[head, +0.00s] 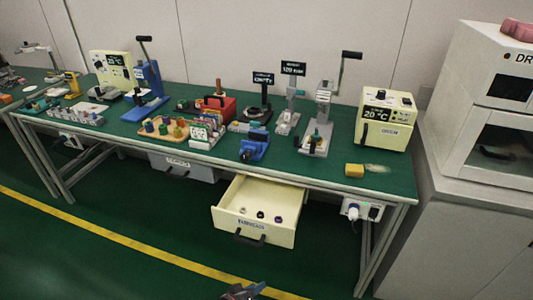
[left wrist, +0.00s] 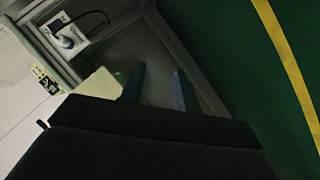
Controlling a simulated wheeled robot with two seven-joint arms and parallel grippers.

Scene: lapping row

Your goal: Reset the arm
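My left gripper (head: 243,291) shows at the bottom edge of the head view, low in front of the bench and below the open drawer. In the left wrist view its two blue fingers (left wrist: 160,86) stand apart with nothing between them, so it is open and empty. Most of the left arm is out of the head view. My right gripper is in neither view.
A cream drawer (head: 229,194) hangs open under the green-topped bench (head: 330,190), with small dark parts inside. Presses, trays and a cream oven (head: 385,138) crowd the bench. A white cabinet (head: 455,215) stands at right. The green floor (head: 110,265) in front is clear.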

